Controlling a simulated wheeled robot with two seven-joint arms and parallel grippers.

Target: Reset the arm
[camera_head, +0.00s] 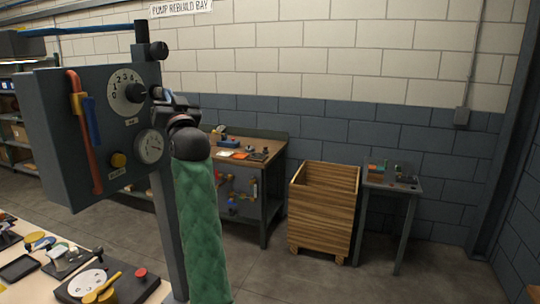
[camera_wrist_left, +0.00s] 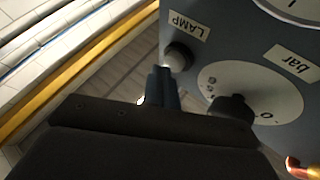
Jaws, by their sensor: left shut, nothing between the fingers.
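My left gripper (camera_head: 163,97) is at the right side of the blue-grey control box (camera_head: 60,140) in the head view, close to the black knob of the upper numbered dial (camera_head: 122,90). In the left wrist view its dark fingers (camera_wrist_left: 163,87) are together and empty. They show beside a grey round knob (camera_wrist_left: 178,56) under a LAMP label. A pale dial (camera_wrist_left: 280,92) with a black knob is to their right, partly hidden by the gripper body. I cannot tell whether the fingers touch the box. My left arm, in a green quilted sleeve, rises from below. My right gripper is out of view.
A bench with parts (camera_head: 15,290) is at lower left.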

